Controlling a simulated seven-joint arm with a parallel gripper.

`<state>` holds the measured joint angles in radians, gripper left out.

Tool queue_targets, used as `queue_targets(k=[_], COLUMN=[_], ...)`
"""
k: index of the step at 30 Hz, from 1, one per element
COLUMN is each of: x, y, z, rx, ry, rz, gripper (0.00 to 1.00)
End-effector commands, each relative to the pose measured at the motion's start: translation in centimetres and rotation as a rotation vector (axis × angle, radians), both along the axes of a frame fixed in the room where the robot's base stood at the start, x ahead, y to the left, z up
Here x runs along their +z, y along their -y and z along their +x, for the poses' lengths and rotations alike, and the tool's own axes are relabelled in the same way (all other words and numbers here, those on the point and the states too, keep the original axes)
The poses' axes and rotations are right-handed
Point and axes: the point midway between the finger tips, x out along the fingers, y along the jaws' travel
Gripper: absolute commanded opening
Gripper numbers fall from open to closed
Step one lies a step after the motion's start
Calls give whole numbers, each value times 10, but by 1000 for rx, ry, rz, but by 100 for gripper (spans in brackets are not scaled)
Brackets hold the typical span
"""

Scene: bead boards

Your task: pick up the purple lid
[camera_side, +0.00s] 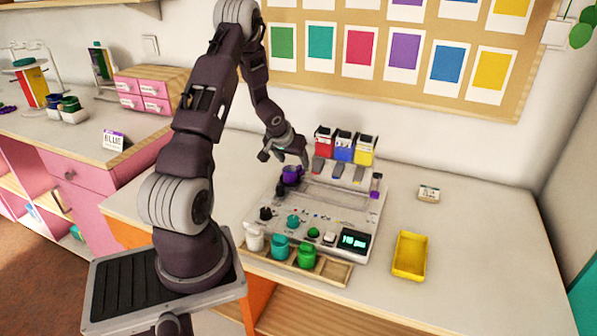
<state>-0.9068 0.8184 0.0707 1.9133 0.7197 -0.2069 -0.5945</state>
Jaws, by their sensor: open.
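A purple round object (291,175), which looks like the purple lid, sits at the back left of the grey bead board machine (370,222). Its lower part is partly hidden by a dark piece beside it. My gripper (285,160) is open above it, fingers pointing down. I cannot tell from this view whether the fingers touch it. Another small purple-topped container (376,184) stands at the machine's right edge.
Red, blue and yellow dispensers (343,147) stand behind the machine. White, teal and green jars (280,247) sit in a wooden tray in front. A yellow tray (410,256) and a small white box (428,193) lie to the right, with clear table around them.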

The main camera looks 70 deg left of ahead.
Motion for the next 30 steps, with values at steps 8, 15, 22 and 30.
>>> queue_targets(k=[8, 15, 22, 30], x=[-37, -50, -50, -49], y=[-18, -24, -24, -24], z=[19, 26, 26, 26], rx=[-1, 0, 0, 0], ry=[-2, -1, -1, 0], rz=[-1, -1, -1, 0], gripper=[63, 63, 38, 0])
